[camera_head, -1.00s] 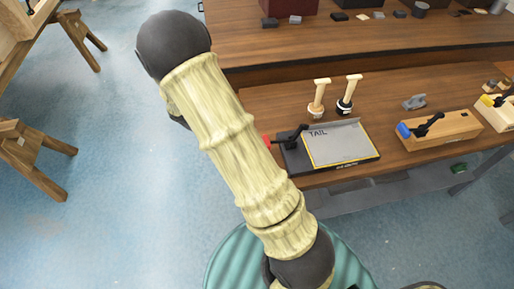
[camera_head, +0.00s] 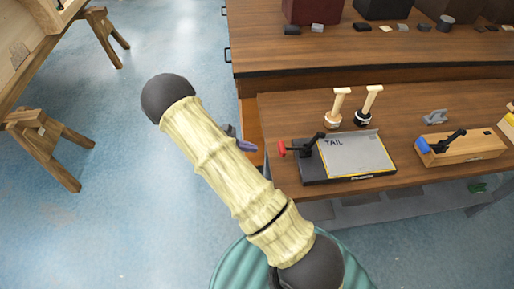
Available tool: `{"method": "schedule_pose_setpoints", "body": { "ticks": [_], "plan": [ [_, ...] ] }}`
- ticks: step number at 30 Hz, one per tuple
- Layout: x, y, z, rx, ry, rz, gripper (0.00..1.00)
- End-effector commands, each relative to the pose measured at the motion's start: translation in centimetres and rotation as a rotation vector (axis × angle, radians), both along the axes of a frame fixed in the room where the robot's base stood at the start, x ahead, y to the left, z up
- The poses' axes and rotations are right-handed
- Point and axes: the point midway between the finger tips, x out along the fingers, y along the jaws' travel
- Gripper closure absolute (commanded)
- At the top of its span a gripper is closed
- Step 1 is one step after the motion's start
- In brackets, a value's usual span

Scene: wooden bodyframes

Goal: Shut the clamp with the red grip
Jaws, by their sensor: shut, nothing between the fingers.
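The clamp with the red grip (camera_head: 282,149) is at the left end of a black-edged board (camera_head: 345,178) marked TAIL. Its black lever (camera_head: 312,141) rises towards the upper right, over the left edge of the grey plate. My gripper (camera_head: 248,146) shows only in part, behind my pale arm, as a small dark and purplish-grey tip. It is shut and empty, just left of the red grip, with a small gap between them in the picture. The rest of my gripper is hidden by the arm.
A wooden block with a blue-grip clamp (camera_head: 422,146) stands to the right. Two wooden-handled tools (camera_head: 340,104) stand behind the board. A grey part (camera_head: 434,117) lies on the bench. A sawhorse (camera_head: 45,150) stands at left, with clear blue floor between.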

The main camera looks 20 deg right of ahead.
Motion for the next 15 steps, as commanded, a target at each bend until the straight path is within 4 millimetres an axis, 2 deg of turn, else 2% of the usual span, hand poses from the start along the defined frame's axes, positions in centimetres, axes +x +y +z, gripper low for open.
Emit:
{"method": "schedule_pose_setpoints", "body": {
  "ticks": [9,15],
  "plan": [
    [-1.4,-4.6,-2.2,-0.002,0.004,-0.004,1.0],
    [-2.1,-6.9,-3.5,0.0,0.002,-0.002,1.0]
  ]
}}
